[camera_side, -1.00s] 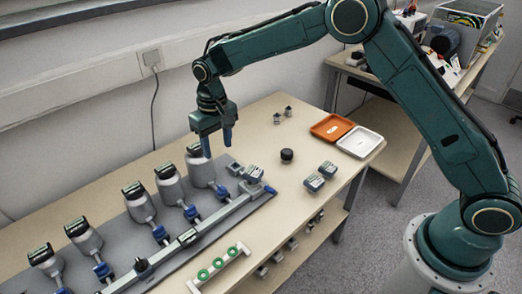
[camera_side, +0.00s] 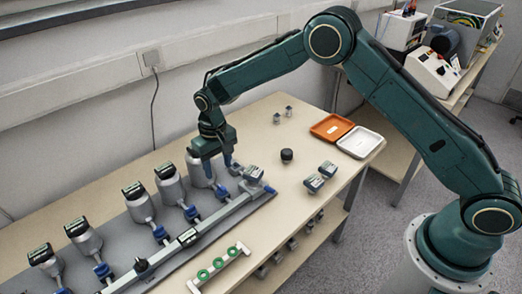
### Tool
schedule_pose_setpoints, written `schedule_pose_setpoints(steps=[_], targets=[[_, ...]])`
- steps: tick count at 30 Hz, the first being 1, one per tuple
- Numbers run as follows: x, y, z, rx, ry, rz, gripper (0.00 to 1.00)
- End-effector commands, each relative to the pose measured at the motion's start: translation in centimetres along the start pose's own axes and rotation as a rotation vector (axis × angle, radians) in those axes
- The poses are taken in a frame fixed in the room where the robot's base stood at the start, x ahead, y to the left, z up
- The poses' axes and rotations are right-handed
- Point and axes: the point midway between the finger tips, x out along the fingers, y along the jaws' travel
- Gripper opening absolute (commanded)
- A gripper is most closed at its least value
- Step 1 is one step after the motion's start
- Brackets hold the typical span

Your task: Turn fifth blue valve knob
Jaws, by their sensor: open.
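Several blue valve knobs line the front of a row of grey cylindrical bodies with dark-topped gauges. The fifth blue valve knob (camera_side: 221,191), counted from the left, is at the right end of the row, in front of the last grey cylinder (camera_side: 194,172). My gripper (camera_side: 220,172) points down with its fingers apart, just above and behind this knob. The gripper's body hides the top of that cylinder. I cannot tell whether a finger touches the cylinder. Nothing shows between the fingers. The fourth blue knob (camera_side: 192,213) is to the left.
A grey rail (camera_side: 215,219) runs along the front of the knobs, with grey-blue blocks (camera_side: 252,173) at its right end. A black knob (camera_side: 287,155), two small boxes (camera_side: 314,183), an orange tray (camera_side: 331,127) and a white tray (camera_side: 360,142) stand farther right. Clear table lies between.

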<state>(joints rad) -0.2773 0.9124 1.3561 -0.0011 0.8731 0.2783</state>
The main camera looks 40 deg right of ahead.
Motion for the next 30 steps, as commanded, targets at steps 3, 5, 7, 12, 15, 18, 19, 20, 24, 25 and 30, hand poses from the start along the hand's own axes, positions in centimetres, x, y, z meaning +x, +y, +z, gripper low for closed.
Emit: schedule_pose_setpoints(steps=[3, 5, 7, 12, 15, 18, 19, 20, 24, 25, 30], targets=[[2.0, 0.0, 0.1, 0.000, -0.004, 0.001, 0.49], [3.0, 0.0, 0.1, 0.000, -0.004, 0.001, 0.49], [4.0, 0.0, 0.1, 0.000, -0.003, 0.000, 0.49], [6.1, 0.0, 0.1, 0.001, -0.002, 0.000, 0.49], [6.9, 0.0, 0.1, 0.001, -0.003, 0.000, 0.49], [7.4, 0.0, 0.0, 0.001, -0.001, -0.001, 0.49], [7.5, 0.0, 0.0, 0.001, -0.001, -0.001, 0.49], [7.6, 0.0, 0.0, 0.001, -0.001, -0.001, 0.49], [7.7, 0.0, 0.0, 0.001, 0.000, -0.001, 0.49], [7.7, 0.0, 0.0, 0.001, 0.000, -0.001, 0.49], [7.7, 0.0, 0.0, 0.001, -0.001, -0.001, 0.42]])
